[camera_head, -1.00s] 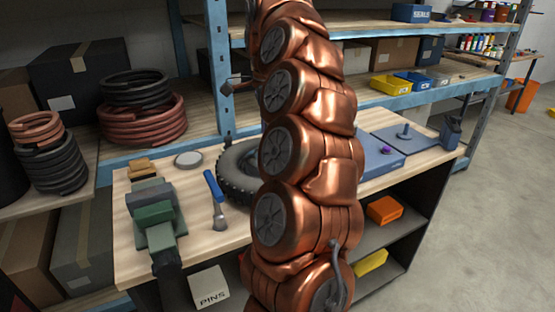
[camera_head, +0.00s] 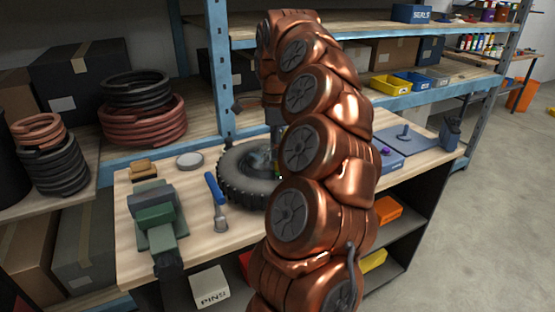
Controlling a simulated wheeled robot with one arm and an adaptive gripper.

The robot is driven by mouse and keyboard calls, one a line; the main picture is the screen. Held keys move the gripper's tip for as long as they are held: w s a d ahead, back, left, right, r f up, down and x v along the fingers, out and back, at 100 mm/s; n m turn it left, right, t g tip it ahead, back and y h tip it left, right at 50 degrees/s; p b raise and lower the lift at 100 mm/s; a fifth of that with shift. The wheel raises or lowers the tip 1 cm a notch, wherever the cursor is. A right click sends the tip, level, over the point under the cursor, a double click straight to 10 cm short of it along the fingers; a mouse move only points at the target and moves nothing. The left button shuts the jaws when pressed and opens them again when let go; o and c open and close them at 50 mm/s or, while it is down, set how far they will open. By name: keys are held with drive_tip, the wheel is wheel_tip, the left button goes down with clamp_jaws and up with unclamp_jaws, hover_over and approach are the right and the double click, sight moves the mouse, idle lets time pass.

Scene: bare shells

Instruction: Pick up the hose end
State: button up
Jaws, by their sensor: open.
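I cannot make out a separate hose end for certain. Coiled hoses lie on the left shelves: a black coil (camera_head: 137,88) on a reddish coil (camera_head: 143,122), and a copper-coloured coil (camera_head: 38,131) on a black coil (camera_head: 57,168). My gripper (camera_head: 278,162) points down over the right part of the black tyre (camera_head: 238,186) on the workbench. It is open, but my copper arm hides much of it, and its fingertips are not clear. I cannot tell whether it touches anything. The bench behind my arm is hidden.
The workbench (camera_head: 198,240) also carries a green-grey vise (camera_head: 156,215), a blue-handled brush (camera_head: 215,195), a round grey lid (camera_head: 189,160) and a blue plate (camera_head: 408,139). A blue shelf post (camera_head: 219,70) stands behind the tyre.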

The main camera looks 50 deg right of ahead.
drive_tip(key=shift+f+p, duration=0.45)
drive_tip(key=shift+f, duration=1.15)
clamp_jaws()
